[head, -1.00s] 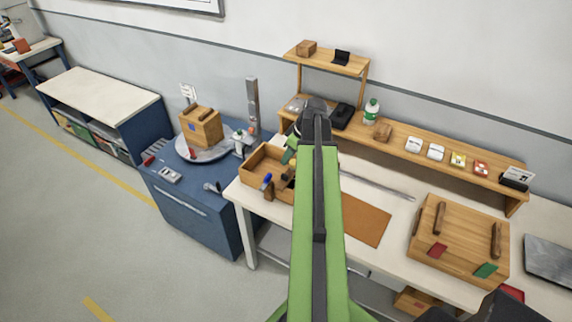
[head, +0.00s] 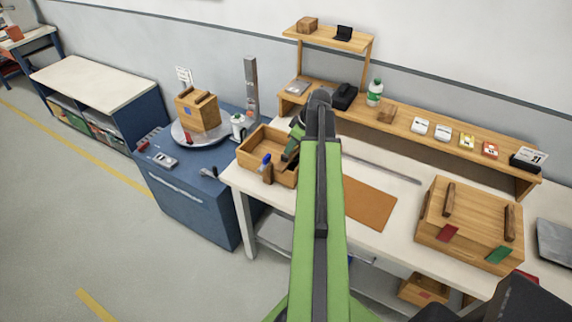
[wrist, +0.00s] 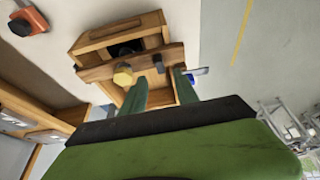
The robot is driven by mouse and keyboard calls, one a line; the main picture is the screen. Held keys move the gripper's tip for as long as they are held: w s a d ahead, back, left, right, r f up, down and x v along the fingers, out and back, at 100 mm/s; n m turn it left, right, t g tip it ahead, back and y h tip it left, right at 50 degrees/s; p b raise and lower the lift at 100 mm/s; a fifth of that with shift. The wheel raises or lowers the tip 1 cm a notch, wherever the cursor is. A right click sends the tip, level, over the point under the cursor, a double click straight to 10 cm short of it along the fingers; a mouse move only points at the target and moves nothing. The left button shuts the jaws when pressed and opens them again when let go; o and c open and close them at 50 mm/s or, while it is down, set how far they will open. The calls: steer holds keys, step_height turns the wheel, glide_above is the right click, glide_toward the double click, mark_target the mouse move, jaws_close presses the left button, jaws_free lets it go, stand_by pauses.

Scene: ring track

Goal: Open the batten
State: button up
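My gripper (wrist: 160,88) points down over an open wooden tray (wrist: 116,28) on the bench. Its two green fingers stand apart with nothing visible between them. In the head view my arm partly hides the tray (head: 250,163). Two dark battens lie on a wooden box at the right, a left one (head: 449,200) and a right one (head: 510,222). Another batten (head: 205,97) tops the box (head: 198,114) on the turntable. Which batten is meant cannot be told.
The round turntable (head: 190,137) stands on a blue cabinet (head: 190,205) left of the bench. A grey post (head: 251,90) rises behind it. A wooden shelf (head: 400,115) with small goods runs along the wall. A brown mat (head: 368,203) lies on clear bench top.

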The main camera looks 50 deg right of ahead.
mark_target(285, 156)
steer(key=b+x, duration=0.4)
steer(key=x, duration=0.2)
steer(key=shift+w+f+b, duration=0.15)
steer(key=shift+f+b, duration=0.25)
steer(key=shift+r, duration=0.1)
jaws_close()
stand_by(0.8)
